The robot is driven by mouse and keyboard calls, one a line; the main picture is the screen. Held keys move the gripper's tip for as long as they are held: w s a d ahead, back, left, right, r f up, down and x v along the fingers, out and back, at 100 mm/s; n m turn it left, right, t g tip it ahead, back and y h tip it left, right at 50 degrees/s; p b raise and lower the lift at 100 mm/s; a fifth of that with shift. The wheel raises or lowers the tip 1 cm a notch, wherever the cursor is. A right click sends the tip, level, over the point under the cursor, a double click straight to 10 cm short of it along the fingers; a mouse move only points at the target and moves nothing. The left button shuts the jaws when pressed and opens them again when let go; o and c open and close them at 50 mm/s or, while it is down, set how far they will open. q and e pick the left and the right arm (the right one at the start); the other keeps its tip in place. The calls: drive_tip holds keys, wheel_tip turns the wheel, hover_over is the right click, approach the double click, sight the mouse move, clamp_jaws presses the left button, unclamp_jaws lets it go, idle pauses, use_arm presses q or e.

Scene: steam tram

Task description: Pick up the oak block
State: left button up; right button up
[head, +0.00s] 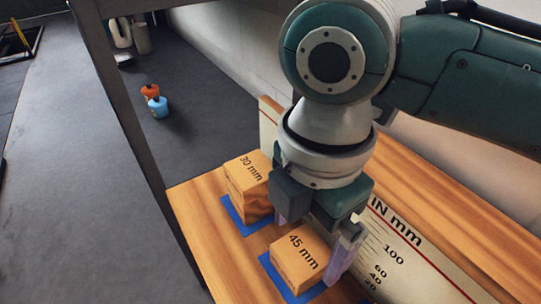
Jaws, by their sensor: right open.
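Two wooden blocks stand on the wooden bench. One block is marked "45 mm" (298,263) and the other, behind and to its left, is marked "30 mm" (246,184). Neither carries a name, so I cannot tell which is the oak block. My right gripper (314,237) points down at the far side of the 45 mm block, its pale purple fingers spread apart with nothing seen between them. One finger reaches down by the block's right side, the other is near its far left corner; contact is unclear. My left gripper is out of view.
Blue mats (234,209) lie under the blocks. A board marked "IN mm" (397,242) stands along the bench's back, to the right of the gripper. A dark post (125,105) rises at the left.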

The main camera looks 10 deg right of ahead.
sight(304, 251)
wheel_tip(304, 251, down, 4)
drive_tip(key=shift+f+b, duration=0.25)
drive_tip(key=shift+b, duration=0.1)
drive_tip(key=c, duration=1.4)
drive_tip(key=shift+r, duration=0.15)
